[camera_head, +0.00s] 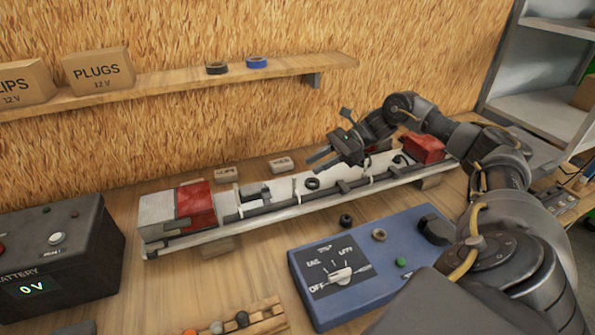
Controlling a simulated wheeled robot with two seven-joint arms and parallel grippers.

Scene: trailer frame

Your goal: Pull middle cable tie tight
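A long pale trailer frame beam (290,211) lies across the bench on blocks, with a dark cable (270,207) along its front side. Thin white cable ties are at the cable; one (297,190) is near the middle of the beam and another (371,172) is farther right. My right gripper (322,159) is above the middle of the beam, pointing left. Its two dark fingers look slightly apart, with nothing visible between them. It appears clear of the ties. My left gripper is not in view.
A blue tester (352,291) with a dial stands in front of the beam, under my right arm. A black battery box (62,262) is at the left. Red lamps (197,204) (423,148) sit at both beam ends. A wooden shelf (180,80) runs behind.

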